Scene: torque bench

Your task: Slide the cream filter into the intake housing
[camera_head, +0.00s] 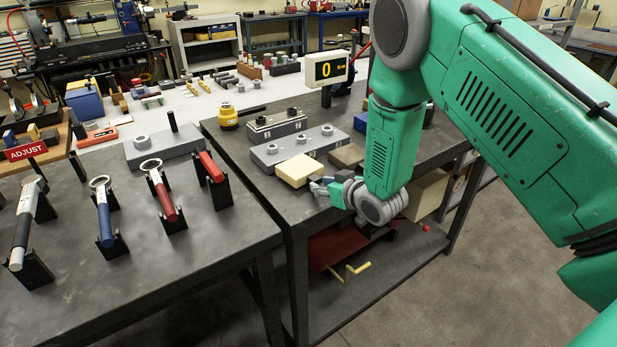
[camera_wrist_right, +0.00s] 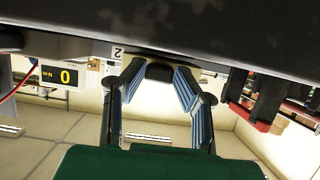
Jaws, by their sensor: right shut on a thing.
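The cream filter (camera_head: 300,170) is a pale flat block at the front edge of the right-hand bench. My right gripper (camera_head: 324,186) is at its right front corner, low by the bench top, and shut on it; the exact contact is hard to see. In the right wrist view my right gripper (camera_wrist_right: 158,80) shows its two blue-ridged fingers apart with a dark block between their tips. I cannot tell which thing is the intake housing. My left gripper is not in view.
A grey block with round fittings (camera_head: 290,148) stands just behind the filter. A brownish block (camera_head: 347,157) is close by on the right. A display reading 0 (camera_head: 327,68) stands at the back. Several wrenches stand in holders on the left bench (camera_head: 210,250).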

